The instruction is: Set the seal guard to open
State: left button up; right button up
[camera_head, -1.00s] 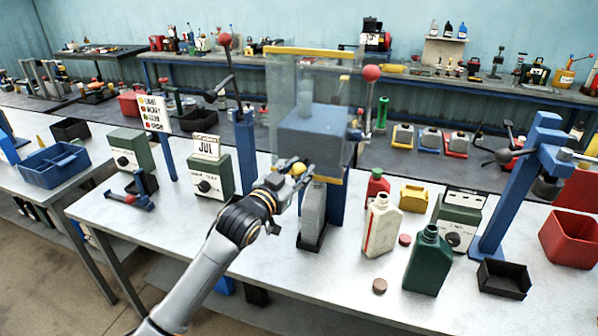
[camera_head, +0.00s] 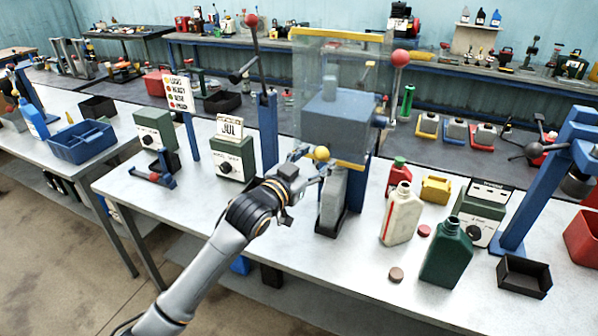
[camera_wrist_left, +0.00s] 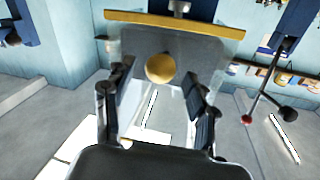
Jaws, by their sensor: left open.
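The seal guard is a clear panel (camera_head: 312,80) with a yellow bar along its top and another along its bottom. It hangs in front of a grey block on a blue post. A yellow ball knob (camera_head: 321,153) sits at its lower edge. My left gripper (camera_head: 312,162) is open at the knob. In the left wrist view the knob (camera_wrist_left: 160,68) shows between and just beyond the spread fingers (camera_wrist_left: 157,98); I cannot tell whether they touch it. The guard's yellow bar (camera_wrist_left: 175,24) runs above it there. My right gripper is out of view.
A grey bottle (camera_head: 332,195) stands below the guard. Red-knobbed levers (camera_head: 400,58) rise on either side. A cream jug (camera_head: 401,215), a green jug (camera_head: 447,252) and a black tray (camera_head: 523,276) are on the right. The bench (camera_head: 290,250) is clear at front.

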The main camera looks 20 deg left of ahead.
pick_arm(q)
jog(key=v, duration=0.9)
jog(key=shift+a, duration=0.1)
jog(key=w+a+f+n+g+y+b, duration=0.1)
jog(key=a+f+n+g+y+b, duration=0.2)
jog(key=f, duration=2.2)
jog(key=s+a+f+g+b, duration=0.1)
jog(key=s+f+g, duration=0.3)
jog(key=f, duration=0.8)
jog(key=s+a+f+g+b, duration=0.15)
jog(key=s+f, duration=0.35)
jog(key=f, duration=0.6)
jog(key=s+d+f+g+y+b, duration=0.1)
jog(key=s+f+g, duration=0.3)
jog(key=s+f, duration=1.4)
jog(key=s+d+f+g+b, duration=0.1)
jog(key=s+f, duration=0.4)
jog(key=s, duration=0.6)
jog(key=s+d+f+g, duration=0.2)
jog(key=s+f, duration=0.4)
jog(key=s, duration=0.5)
jog(key=shift+s+d+m+g+b, duration=0.3)
jog(key=shift+s+d+g+b, duration=0.1)
jog(key=shift+g, duration=0.15)
